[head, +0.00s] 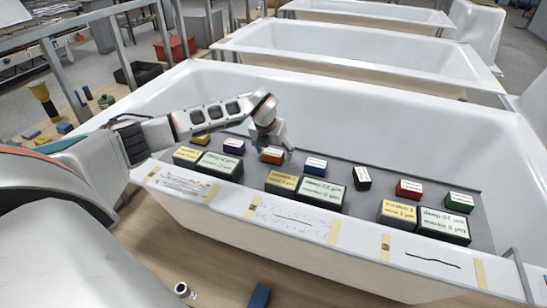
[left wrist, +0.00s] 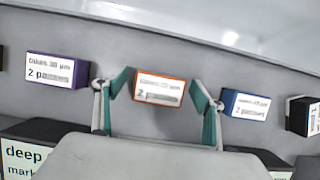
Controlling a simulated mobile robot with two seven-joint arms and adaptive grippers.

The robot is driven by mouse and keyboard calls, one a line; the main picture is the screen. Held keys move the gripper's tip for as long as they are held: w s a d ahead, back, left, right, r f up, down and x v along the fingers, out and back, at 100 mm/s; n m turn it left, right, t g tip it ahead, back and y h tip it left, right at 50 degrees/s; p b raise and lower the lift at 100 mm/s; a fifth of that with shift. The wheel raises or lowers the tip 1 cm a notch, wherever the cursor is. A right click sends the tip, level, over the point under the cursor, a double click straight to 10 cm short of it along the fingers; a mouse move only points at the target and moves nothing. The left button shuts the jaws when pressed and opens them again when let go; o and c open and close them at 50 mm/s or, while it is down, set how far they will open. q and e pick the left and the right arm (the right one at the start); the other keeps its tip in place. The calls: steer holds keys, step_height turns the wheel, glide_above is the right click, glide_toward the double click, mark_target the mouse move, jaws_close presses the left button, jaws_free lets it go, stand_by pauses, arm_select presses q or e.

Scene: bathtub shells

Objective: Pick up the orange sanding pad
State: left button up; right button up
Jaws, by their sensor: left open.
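The orange sanding pad (head: 272,156) is a small block with a white label, lying on the grey mat inside the nearest tub. In the left wrist view the orange pad (left wrist: 161,90) shows between and just beyond the fingertips. My left gripper (head: 272,148) is open above the pad, with one finger to each side of it in the left wrist view (left wrist: 161,88). Nothing is held. The gripper and wrist hide part of the mat behind the pad in the head view. My right gripper is not in view.
A purple pad (head: 233,146) lies left of the orange one and a blue pad (head: 315,166) lies right. Larger yellow-labelled (head: 282,181) and green-labelled (head: 321,192) blocks stand in front. Black, red and green pads lie farther right. The white tub rim (head: 330,231) runs along the front.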

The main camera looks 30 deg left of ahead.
arm_select(q)
steer(key=c, duration=1.2)
steer(key=shift+r, duration=0.15)
step_height(320, 180, up, 13)
steer(key=p, duration=0.2)
step_height(320, 180, up, 6)
glide_above(274, 151)
steer(key=shift+r+p, duration=0.4)
steer(key=shift+r, duration=0.05)
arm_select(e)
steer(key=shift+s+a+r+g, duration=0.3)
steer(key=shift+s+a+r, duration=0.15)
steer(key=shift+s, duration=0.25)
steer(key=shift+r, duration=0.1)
